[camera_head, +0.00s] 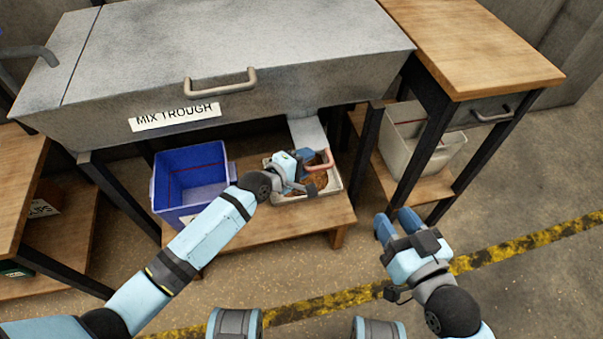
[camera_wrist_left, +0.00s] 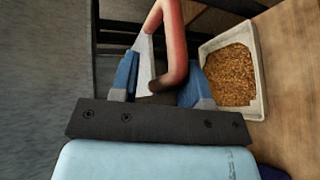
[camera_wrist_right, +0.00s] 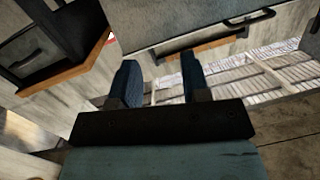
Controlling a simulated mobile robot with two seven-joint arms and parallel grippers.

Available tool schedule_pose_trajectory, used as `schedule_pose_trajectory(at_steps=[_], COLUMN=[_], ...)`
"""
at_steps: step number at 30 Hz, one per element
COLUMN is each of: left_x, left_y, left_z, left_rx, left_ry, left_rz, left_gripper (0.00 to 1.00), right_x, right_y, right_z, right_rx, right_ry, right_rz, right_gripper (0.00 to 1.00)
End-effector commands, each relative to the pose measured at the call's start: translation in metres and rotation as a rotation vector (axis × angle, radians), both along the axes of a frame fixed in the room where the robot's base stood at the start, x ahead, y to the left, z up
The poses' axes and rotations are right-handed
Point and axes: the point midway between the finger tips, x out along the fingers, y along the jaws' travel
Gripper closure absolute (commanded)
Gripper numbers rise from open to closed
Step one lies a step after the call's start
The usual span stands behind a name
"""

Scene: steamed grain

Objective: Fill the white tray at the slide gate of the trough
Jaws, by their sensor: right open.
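The white tray (camera_head: 337,187) sits on the low wooden stand under the mix trough's chute (camera_head: 308,132). Brown grain (camera_wrist_left: 232,75) covers most of its floor in the left wrist view. My left gripper (camera_head: 305,168) is over the tray at the slide gate's reddish handle (camera_head: 320,166). In the left wrist view the handle (camera_wrist_left: 174,45) comes down between its spread fingers; whether they grip it is unclear. My left gripper hides part of the tray. My right gripper (camera_head: 397,226) is open and empty over the floor, right of the stand.
A blue bin (camera_head: 190,180) stands left of the tray on the stand (camera_head: 270,222). The grey mix trough (camera_head: 240,85) is above. A whitish bin (camera_head: 440,150) is under the wooden table (camera_head: 480,50) at right. Floor around my right gripper is clear, with a yellow-black stripe.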

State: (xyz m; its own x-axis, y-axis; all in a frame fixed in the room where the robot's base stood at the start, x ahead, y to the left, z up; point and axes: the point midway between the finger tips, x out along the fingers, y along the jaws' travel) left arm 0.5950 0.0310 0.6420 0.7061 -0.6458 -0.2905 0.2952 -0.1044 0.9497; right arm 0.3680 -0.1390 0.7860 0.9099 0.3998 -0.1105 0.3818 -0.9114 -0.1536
Motion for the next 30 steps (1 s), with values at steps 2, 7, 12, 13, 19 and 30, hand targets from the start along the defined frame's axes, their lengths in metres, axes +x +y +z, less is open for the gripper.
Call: schedule_pose_trajectory(at_steps=[2,7,12,13,19,30], left_x=[-0.002,-0.004,-0.005,-0.005,-0.005,-0.070], left_y=[-0.001,-0.003,-0.004,-0.004,-0.004,0.059], left_z=[-0.001,-0.003,-0.004,-0.004,-0.004,0.026], left_rx=[0.000,0.000,0.001,0.001,0.001,0.004], left_ry=[0.003,0.007,0.009,0.009,0.010,0.009], left_rz=[-0.003,-0.006,-0.007,-0.007,-0.007,-0.005], left_gripper=[0.46,0.46,0.46,0.46,0.46,0.46], right_x=[0.000,0.000,-0.001,-0.001,-0.007,-0.024], right_y=[0.000,0.000,-0.001,-0.002,-0.013,-0.032], right_z=[0.000,0.000,-0.005,-0.008,-0.044,-0.075], right_rx=[0.000,0.000,-0.008,-0.013,-0.076,-0.175], right_ry=[0.000,0.000,0.015,0.023,0.127,0.306], right_rz=[0.000,0.000,-0.003,-0.005,-0.024,-0.049], right_gripper=[0.57,0.57,0.57,0.57,0.57,0.57])
